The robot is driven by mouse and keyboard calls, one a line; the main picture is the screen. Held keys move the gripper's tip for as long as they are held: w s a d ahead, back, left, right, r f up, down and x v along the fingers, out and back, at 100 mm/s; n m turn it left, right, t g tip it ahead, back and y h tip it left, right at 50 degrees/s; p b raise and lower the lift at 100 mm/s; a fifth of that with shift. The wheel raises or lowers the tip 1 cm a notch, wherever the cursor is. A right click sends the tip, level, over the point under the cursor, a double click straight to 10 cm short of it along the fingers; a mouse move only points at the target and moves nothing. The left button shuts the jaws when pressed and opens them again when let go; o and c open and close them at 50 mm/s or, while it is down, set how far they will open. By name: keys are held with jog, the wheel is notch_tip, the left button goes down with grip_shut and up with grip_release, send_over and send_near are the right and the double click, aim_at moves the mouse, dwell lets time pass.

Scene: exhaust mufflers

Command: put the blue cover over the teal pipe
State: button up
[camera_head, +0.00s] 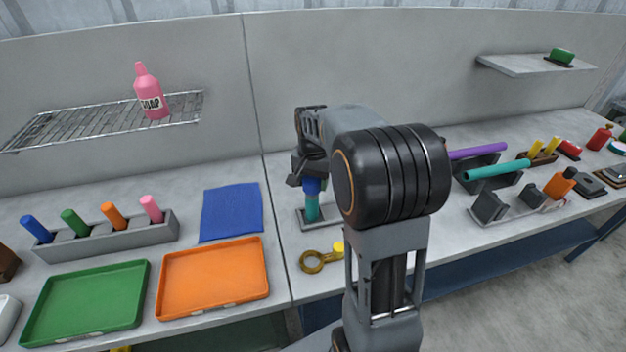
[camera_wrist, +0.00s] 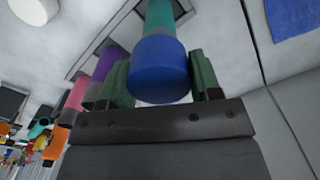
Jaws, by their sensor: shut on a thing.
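My gripper (camera_head: 309,178) is closed around the blue cover (camera_head: 312,187). In the wrist view the blue cover (camera_wrist: 160,68) sits between the two green fingers of my gripper (camera_wrist: 160,82). An upright teal pipe (camera_head: 312,208) stands on a small grey base directly below the cover; it also shows beyond the cover in the wrist view (camera_wrist: 160,14). A grey band lies between blue and teal there. Cover and pipe look in line; I cannot tell how far the cover overlaps the pipe. Another teal pipe (camera_head: 497,170) lies on a grey holder at right.
A purple pipe (camera_head: 478,151) lies behind the lying teal pipe. A blue cloth (camera_head: 231,211), an orange tray (camera_head: 213,278) and a rack of coloured pegs (camera_head: 112,238) are to the left. A brass ring (camera_head: 313,262) lies in front of the base.

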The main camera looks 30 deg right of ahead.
jog(key=shift+f+b, duration=0.75)
jog(key=shift+f, duration=0.5)
jog(key=shift+r, duration=0.1)
dwell(0.3)
jog(key=o, duration=0.9)
jog(key=shift+o, duration=0.2)
jog(key=shift+r, duration=0.1)
notch_tip(320, 180, up, 14)
jog(key=shift+f+p, duration=0.2)
jog(key=shift+p, duration=0.2)
